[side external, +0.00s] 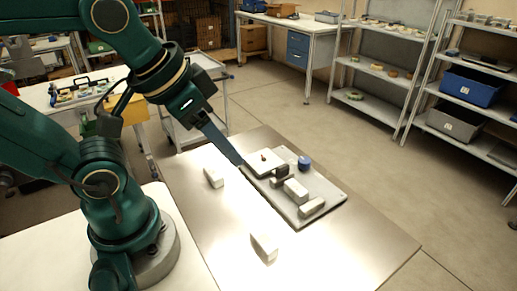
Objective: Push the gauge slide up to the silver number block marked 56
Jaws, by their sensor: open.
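A grey board (330,195) lies on the steel-topped table. On it are a pale square plate with a small dark knob (263,158), a dark block (282,170), a blue round piece (304,162) and pale silver blocks, including a larger one (296,190) and one near the front edge (312,207). I cannot tell for sure which piece is the gauge slide. No numbers are legible, so the block marked 56 cannot be picked out. My gripper (239,162) is open, pointing down at the board's left corner beside the pale plate; whether it touches is unclear.
Two loose pale blocks lie on the table, one left of the board (213,177) and one nearer the front (264,247). The table's front right (350,250) is bare. A wheeled cart and shelves stand beyond the table.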

